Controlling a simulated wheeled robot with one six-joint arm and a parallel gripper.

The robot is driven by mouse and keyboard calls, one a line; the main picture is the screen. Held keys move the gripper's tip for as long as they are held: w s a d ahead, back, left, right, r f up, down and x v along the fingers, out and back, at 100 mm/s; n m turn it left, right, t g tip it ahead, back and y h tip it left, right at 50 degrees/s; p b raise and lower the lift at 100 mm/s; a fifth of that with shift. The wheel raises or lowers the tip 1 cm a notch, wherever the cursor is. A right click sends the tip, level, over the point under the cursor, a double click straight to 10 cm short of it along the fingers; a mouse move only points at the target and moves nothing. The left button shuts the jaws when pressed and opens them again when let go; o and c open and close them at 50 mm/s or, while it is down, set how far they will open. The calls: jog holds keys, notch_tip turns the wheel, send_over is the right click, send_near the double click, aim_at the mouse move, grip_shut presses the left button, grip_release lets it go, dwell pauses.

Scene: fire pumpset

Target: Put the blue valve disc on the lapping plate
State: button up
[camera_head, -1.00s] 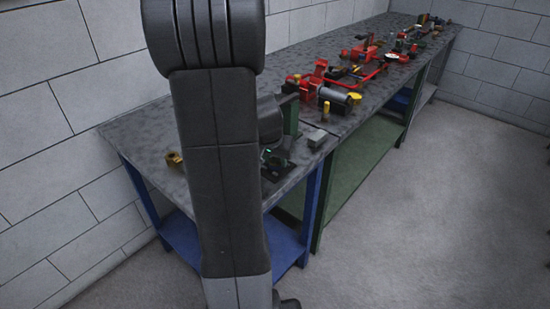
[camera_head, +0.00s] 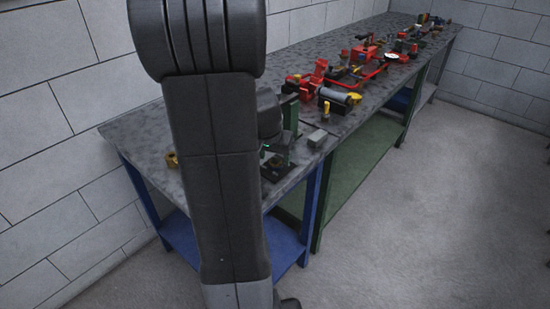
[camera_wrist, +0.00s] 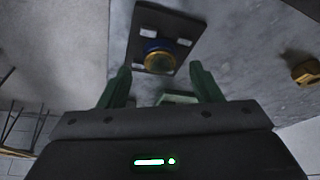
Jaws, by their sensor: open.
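In the wrist view a round blue piece with a brass-coloured ring (camera_wrist: 159,61) sits on a dark rectangular plate (camera_wrist: 176,22) that has several pale pads. It looks like the blue valve disc, though its blue part shows only as a narrow rim. My gripper (camera_wrist: 160,68) is open, with its two green fingers either side of the disc in the picture and nothing held between them. I cannot tell how far the disc is from the fingertips. The dark plate also shows in the head view (camera_head: 276,172), partly behind my arm. I cannot make out a lapping plate with certainty.
A grey block (camera_head: 317,139) stands near the bench's front edge. Red pump parts (camera_head: 305,85) crowd the bench farther back. A pale green piece (camera_wrist: 178,98) lies between the fingers' bases in the picture.

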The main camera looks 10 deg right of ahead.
jog(key=v, duration=0.9)
jog(key=shift+r+p, duration=0.3)
